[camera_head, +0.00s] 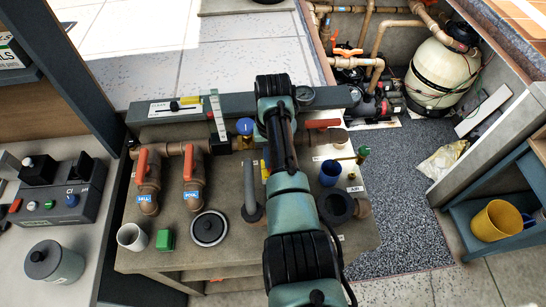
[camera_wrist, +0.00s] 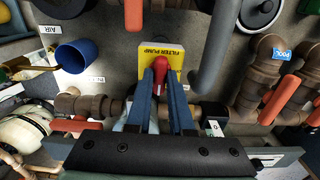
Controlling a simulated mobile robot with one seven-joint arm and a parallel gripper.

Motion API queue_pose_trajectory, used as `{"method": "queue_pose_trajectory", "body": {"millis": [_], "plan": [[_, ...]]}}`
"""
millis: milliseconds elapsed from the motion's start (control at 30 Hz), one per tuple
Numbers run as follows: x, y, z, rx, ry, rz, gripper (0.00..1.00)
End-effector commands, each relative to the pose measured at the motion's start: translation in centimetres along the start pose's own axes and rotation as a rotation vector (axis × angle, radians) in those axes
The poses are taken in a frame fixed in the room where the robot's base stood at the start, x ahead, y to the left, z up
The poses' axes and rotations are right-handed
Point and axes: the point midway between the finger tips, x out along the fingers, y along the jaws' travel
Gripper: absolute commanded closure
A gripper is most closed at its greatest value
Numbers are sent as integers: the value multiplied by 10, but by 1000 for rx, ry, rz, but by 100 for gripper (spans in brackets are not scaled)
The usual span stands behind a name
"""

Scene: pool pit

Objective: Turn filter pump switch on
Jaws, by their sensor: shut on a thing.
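The filter pump switch is in the wrist view, with a yellow plate (camera_wrist: 176,50) lettered FILTER PUMP and a red lever (camera_wrist: 160,66) standing out from it. My gripper (camera_wrist: 161,75) has its two blue fingers on either side of the red lever, shut on it. The fingers hide part of the plate and the lever's lower part. In the head view my arm covers most of the switch, and a small yellow edge (camera_head: 265,171) shows beside it. Whether the lever is at on or off cannot be told.
Brown pipes with orange-red handles (camera_head: 191,164) stand left of my arm. A blue cup (camera_head: 329,173) is close on the right, and a grey upright pipe (camera_wrist: 217,45) is near my fingers in the wrist view. A black round lid (camera_head: 209,228) lies on the bench.

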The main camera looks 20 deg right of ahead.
Motion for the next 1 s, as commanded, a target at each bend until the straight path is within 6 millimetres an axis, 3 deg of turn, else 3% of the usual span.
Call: {"method": "queue_pose_trajectory", "body": {"millis": [367, 400, 567, 867, 1000], "plan": [[-2, 0, -1, 8, 4, -1, 100], [-2, 0, -1, 8, 4, -1, 76], [-1, 0, -1, 7, 3, -1, 50], [-2, 0, -1, 5, 2, 0, 50], [-12, 0, -2, 5, 5, 0, 50]]}}
